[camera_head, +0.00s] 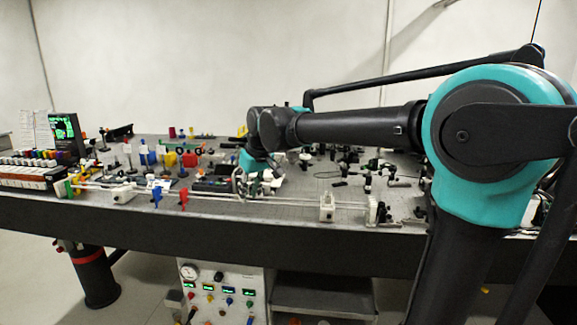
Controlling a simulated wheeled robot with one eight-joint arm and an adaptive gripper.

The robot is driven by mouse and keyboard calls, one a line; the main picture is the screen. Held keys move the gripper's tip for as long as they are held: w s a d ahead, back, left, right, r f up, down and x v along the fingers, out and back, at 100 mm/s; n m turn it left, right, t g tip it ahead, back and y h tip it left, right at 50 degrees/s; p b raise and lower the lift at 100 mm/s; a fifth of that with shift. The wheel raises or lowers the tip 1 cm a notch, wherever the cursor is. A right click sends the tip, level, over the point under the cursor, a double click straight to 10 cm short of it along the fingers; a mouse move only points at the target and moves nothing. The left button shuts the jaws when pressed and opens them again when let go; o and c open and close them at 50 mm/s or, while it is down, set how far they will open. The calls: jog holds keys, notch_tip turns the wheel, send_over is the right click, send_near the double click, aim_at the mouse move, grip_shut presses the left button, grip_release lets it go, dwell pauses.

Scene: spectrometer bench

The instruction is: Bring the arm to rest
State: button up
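My arm, dark grey with teal joint covers, fills the right side of the head view. Its forearm reaches left over the optical bench (215,209). The arm's far end bends down near the middle of the bench.
Many small optical mounts cover the bench. Clear rods (250,199) run along its front edge, with a white block (327,208). A green-lit screen (65,130) stands at the left end. A control panel (222,293) sits below. The back wall (200,60) is bare.

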jog(key=s+d+f+m+h, duration=0.1)
jog(key=s+d+f+m, duration=0.15)
jog(key=d+f, duration=0.6)
jog(key=s+d+f+m, duration=0.2)
jog(key=s+d+f, duration=0.25)
jog(key=d, duration=0.65)
jog(key=s+d+f+m+h, duration=0.1)
jog(key=s+d+f+m, duration=0.2)
jog(key=s+d+f, duration=0.8)
jog(key=shift+s+d+f+t+h, duration=0.15)
jog(key=shift+s+f+t+h, duration=0.35)
jog(key=shift+s, duration=0.4)
jog(key=shift+m, duration=0.25)
jog(key=shift+c, duration=0.6)
